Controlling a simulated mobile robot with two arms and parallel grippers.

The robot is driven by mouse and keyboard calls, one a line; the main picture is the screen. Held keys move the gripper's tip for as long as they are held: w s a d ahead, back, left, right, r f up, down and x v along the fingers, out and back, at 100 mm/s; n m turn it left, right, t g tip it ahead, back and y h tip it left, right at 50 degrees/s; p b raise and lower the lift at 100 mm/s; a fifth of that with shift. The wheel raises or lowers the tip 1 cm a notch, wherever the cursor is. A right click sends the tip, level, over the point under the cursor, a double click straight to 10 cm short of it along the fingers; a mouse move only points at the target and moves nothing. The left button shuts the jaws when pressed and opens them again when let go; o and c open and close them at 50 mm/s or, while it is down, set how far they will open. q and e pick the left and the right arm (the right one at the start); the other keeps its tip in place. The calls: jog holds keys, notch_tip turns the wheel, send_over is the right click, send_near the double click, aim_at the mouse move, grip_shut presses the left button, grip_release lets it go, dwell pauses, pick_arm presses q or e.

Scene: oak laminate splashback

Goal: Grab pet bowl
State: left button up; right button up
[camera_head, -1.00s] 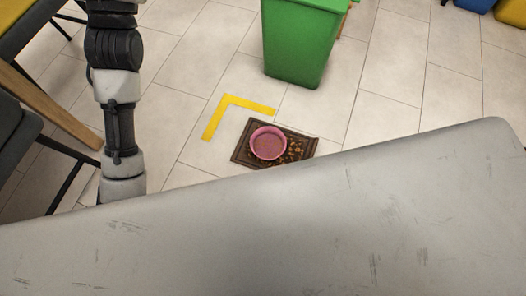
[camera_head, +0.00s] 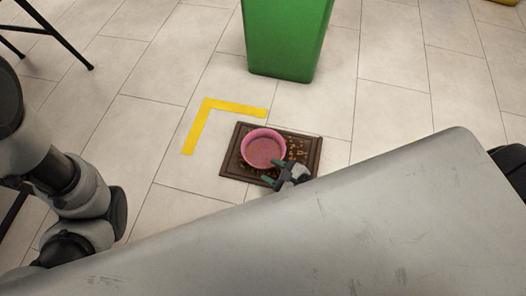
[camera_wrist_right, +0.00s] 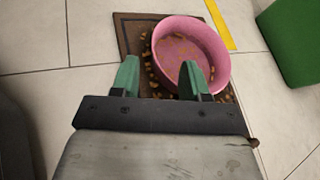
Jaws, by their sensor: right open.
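The pink pet bowl (camera_head: 263,150) stands upright on a dark brown tray-like mat (camera_head: 312,152) on the floor, with small brown bits on the mat and inside the bowl. My right gripper (camera_head: 273,172) is open at the bowl's near right side. In the right wrist view its green fingers (camera_wrist_right: 158,74) point at the bowl (camera_wrist_right: 208,52). The left finger there lies outside the bowl over the mat, and the right finger overlaps the bowl's near rim. I cannot tell whether they touch it. My left arm shows at the left, but its gripper is out of view.
A green bin (camera_head: 286,40) stands behind the mat. A yellow corner mark (camera_head: 205,112) lies on the tiles left of it. A large grey surface (camera_head: 330,235) fills the foreground and hides the right arm. The floor left of the mat is clear.

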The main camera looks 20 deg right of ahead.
aim_at(247, 159)
jog(key=x, duration=0.4)
jog(key=b+x, duration=0.1)
jog(key=x, duration=0.1)
jog(key=shift+s+f, duration=0.1)
jog(key=shift+f, duration=0.15)
grip_shut()
